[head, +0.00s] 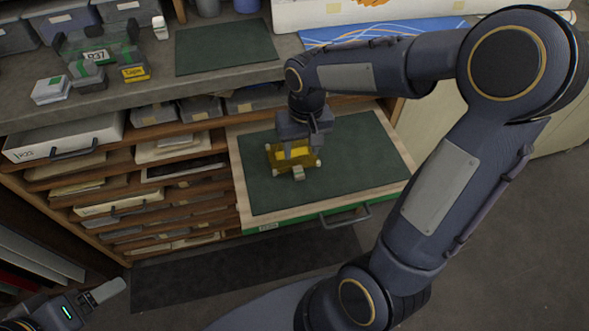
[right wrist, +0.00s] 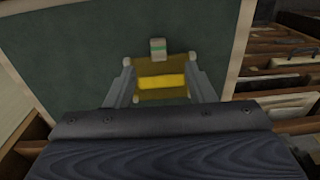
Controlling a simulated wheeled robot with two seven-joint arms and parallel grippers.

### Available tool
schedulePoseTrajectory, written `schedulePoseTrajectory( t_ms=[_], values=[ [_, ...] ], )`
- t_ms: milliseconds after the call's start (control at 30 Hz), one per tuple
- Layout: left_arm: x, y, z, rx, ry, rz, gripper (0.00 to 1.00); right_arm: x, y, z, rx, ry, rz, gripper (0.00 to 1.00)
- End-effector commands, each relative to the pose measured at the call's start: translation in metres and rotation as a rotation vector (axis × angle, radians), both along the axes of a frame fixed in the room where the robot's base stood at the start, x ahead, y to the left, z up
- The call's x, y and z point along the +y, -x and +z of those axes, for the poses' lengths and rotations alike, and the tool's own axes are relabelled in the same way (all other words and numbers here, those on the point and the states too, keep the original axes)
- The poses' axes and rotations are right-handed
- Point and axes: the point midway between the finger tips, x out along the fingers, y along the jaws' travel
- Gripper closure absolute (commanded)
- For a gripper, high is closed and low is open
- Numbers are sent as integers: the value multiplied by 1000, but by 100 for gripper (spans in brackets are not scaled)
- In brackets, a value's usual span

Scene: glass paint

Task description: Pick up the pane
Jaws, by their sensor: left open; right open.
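The amber pane (head: 309,161) with a brighter yellow band lies on the dark green mat in the pulled-out drawer. Small pale pieces sit at its edges. It also shows in the right wrist view (right wrist: 160,67). My right gripper (head: 298,151) is directly above the pane, pointing down. Its open fingers (right wrist: 160,78) stand at the pane's two sides in the right wrist view; I cannot tell whether they touch it. The gripper hides part of the pane in the head view. My left gripper (head: 104,293) is low at the bottom left, away from the pane, open and empty.
The open drawer (head: 408,165) has a pale wooden rim and a front handle (head: 345,216). A small block with a green stripe (right wrist: 158,48) is beside the pane. Another drawer (head: 65,138) sticks out left.

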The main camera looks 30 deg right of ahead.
Motion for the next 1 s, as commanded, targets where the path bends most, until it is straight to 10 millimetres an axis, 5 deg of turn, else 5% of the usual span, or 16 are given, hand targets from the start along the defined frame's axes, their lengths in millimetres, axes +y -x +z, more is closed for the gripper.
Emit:
schedulePoseTrajectory(
  t_ms=[33, 700, 1000],
  values=[
    [0, 0, -10, -1, 0, 0, 24, 1, -7, -17, 17, 12, 1, 51],
    [0, 0, -19, -1, 0, 0, 24, -2, -16, -100, 41, 33, -4, 51],
    [0, 0, -19, -1, 0, 0, 24, -2, -17, -106, 37, 32, -4, 51]
  ],
)
